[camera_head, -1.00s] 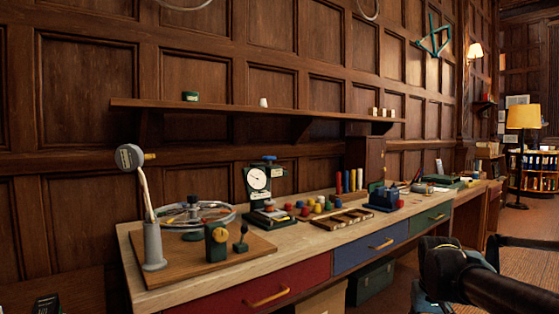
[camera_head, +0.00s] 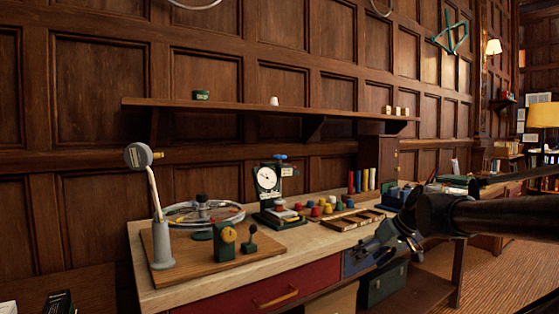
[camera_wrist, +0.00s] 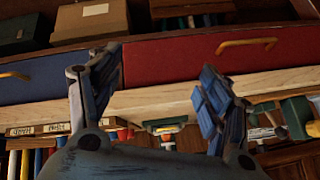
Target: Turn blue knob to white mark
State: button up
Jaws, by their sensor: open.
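A blue knob (camera_head: 280,157) sits on top of a dark green stand with a white round dial (camera_head: 268,179), towards the back of the workbench. Any white mark by the knob is too small to make out. My gripper (camera_wrist: 163,65) is open and empty in the wrist view, its two fingers spread before the bench's drawer fronts. In the head view my gripper (camera_head: 378,250) hangs at the bench's front edge, to the right of the dial stand and apart from it. The wrist view does not clearly show the blue knob.
Coloured pegs (camera_head: 328,208) stand right of the dial stand. A shelf (camera_head: 240,107) runs above.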

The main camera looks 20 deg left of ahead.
jog(key=w+a+r+n+t+y, duration=0.1)
jog(key=w+a+r+n+y, duration=0.4)
jog(key=w+a+r, duration=0.85)
jog(key=n+t+y, duration=0.2)
jog(key=t+y, duration=0.1)
jog(key=y, duration=0.2)
send_near(280, 160)
jog(key=d+r, duration=0.2)
jog(key=d, duration=0.3)
jog(key=x, duration=1.1)
jog(key=f+x, duration=0.1)
jog(key=x, duration=0.5)
jog(key=shift+w, duration=0.1)
jog(key=c, duration=1.1)
